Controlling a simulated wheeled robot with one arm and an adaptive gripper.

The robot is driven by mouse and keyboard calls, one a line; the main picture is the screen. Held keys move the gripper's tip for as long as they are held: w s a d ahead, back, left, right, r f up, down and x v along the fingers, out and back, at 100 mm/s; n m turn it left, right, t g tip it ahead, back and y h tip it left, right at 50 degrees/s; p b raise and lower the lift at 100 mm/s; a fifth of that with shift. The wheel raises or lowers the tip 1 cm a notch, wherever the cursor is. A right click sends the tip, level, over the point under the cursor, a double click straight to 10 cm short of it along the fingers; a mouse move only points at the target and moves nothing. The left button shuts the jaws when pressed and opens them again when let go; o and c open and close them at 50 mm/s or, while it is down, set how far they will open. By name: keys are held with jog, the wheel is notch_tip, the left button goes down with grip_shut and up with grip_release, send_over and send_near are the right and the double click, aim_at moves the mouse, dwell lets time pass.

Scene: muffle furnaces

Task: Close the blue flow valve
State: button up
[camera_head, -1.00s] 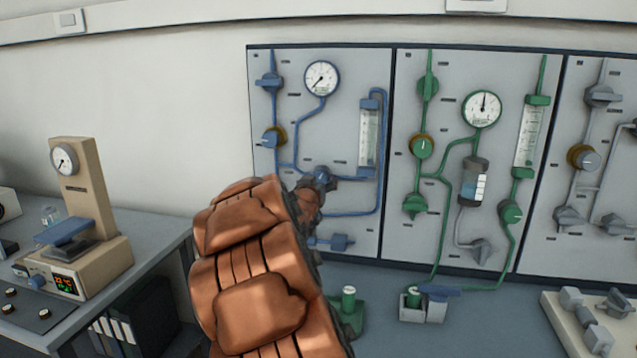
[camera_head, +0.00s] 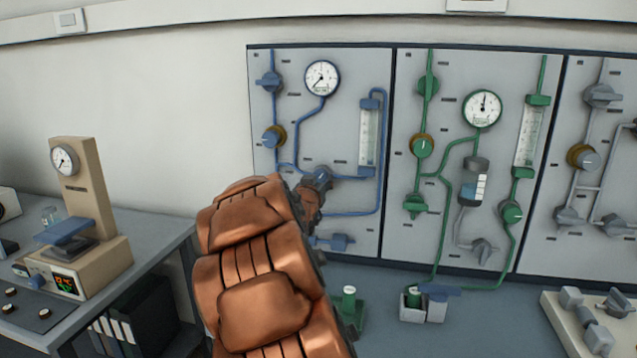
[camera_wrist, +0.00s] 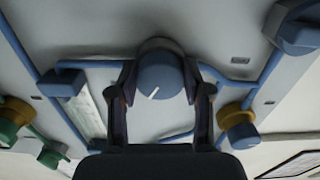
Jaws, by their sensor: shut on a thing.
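The blue flow valve is a round blue knob (camera_wrist: 158,80) with a white mark line, on the blue-piped panel. In the wrist view it sits between the two fingers of my gripper (camera_wrist: 160,88), which are shut on its sides. The mark line slants up to the right in that view. In the head view the knob (camera_head: 321,174) shows just past the end of my brown arm, which hides most of my gripper (camera_head: 312,192).
Above the knob are a round gauge (camera_head: 322,77) and a flow tube (camera_head: 369,137). Another blue knob with a brass collar (camera_head: 273,137) is to the left. A green-piped panel (camera_head: 440,240) stands to the right. A beige instrument (camera_head: 85,200) stands on the left bench.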

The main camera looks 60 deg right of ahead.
jog(key=m+b, duration=0.3)
jog(key=m, duration=0.8)
jog(key=shift+w+r+m+b, duration=0.1)
jog(key=shift+m+b, duration=0.25)
jog(key=shift+m, duration=0.05)
dwell(0.5)
jog(key=o, duration=1.2)
jog(key=shift+c, duration=0.2)
jog(key=shift+a, duration=0.1)
jog(key=v, duration=1.2)
